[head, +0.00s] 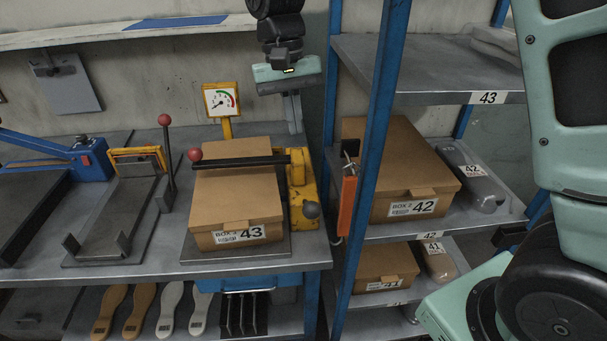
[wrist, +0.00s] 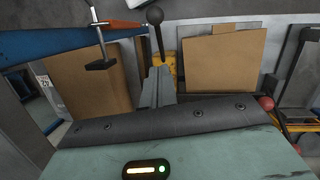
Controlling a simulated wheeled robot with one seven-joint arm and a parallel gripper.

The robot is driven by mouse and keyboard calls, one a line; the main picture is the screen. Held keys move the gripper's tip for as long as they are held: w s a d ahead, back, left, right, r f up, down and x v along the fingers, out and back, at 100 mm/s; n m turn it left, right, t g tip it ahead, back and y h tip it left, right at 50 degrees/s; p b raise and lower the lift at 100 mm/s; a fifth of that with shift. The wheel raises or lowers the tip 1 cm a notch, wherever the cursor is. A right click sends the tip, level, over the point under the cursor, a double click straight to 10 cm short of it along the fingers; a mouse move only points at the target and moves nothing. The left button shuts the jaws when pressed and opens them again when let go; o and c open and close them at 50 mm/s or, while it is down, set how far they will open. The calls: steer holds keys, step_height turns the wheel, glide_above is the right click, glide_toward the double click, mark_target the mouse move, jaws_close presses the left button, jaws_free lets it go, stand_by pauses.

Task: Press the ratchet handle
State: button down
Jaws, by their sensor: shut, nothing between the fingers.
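A yellow press unit (head: 303,190) stands at the right end of the bench. A long black handle (head: 243,161) with a red knob (head: 194,155) reaches left from it, about level, above box 43. A short lever with a dark ball knob (head: 312,210) is at its front; this knob also shows in the wrist view (wrist: 155,15). No marking shows which is the ratchet handle. My gripper (head: 295,131) points down, shut and empty, above and behind the yellow unit, apart from both handles. Its closed fingers (wrist: 158,75) partly cover the unit in the wrist view.
A gauge (head: 220,101) stands behind box 43 (head: 237,195). A blue rack post (head: 371,120) with an orange-handled tool (head: 347,200) is close on the right, with box 42 (head: 400,165) behind. An upright lever (head: 168,150) stands further left.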

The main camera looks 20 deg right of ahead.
steer(key=shift+w+d, duration=0.1)
steer(key=shift+w, duration=0.05)
steer(key=p, duration=0.2)
glide_toward(308, 205)
steer(key=w+d+f, duration=0.2)
steer(key=w+f, duration=0.2)
steer(key=f, duration=0.1)
steer(key=s+f, duration=0.1)
steer(key=s+f+p, duration=0.1)
steer(key=s, duration=0.1)
steer(key=shift+s+a+f, duration=0.15)
steer(key=shift+a, duration=0.1)
steer(key=shift+f, duration=0.1)
